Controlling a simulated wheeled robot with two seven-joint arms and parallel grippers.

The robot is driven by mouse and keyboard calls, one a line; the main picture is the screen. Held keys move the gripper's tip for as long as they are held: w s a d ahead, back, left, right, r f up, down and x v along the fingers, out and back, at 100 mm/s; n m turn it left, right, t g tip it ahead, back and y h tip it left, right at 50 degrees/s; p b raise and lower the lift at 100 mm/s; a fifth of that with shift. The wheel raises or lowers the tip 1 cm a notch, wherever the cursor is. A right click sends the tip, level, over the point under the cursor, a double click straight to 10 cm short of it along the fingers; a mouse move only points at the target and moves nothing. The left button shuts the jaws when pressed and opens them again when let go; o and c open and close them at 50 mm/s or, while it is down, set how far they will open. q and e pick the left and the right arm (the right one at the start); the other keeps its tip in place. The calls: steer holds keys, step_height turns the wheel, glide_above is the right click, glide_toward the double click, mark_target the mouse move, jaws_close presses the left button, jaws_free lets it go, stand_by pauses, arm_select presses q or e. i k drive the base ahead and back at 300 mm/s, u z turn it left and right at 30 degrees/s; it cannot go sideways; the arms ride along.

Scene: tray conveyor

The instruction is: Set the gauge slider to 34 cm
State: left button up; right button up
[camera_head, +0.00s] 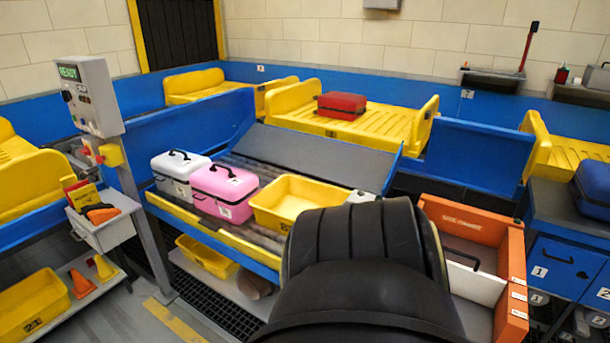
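I cannot make out a gauge slider or a centimetre scale in the head view. A large black part of my own body fills the lower middle and hides part of the conveyor behind it. Neither my left nor my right gripper shows. A grey control box (92,97) with a green "READY" display stands on a post at the left; its small knobs and buttons are too small to read.
A roller conveyor with a yellow front edge (215,234) carries a white case (172,186), a pink case (213,203) and a yellow tray (262,217). A red case (341,104) lies on a yellow slatted tray behind. An orange-walled bin (470,226) stands right.

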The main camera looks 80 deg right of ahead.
mark_target(485, 288)
steer(key=z, duration=3.75)
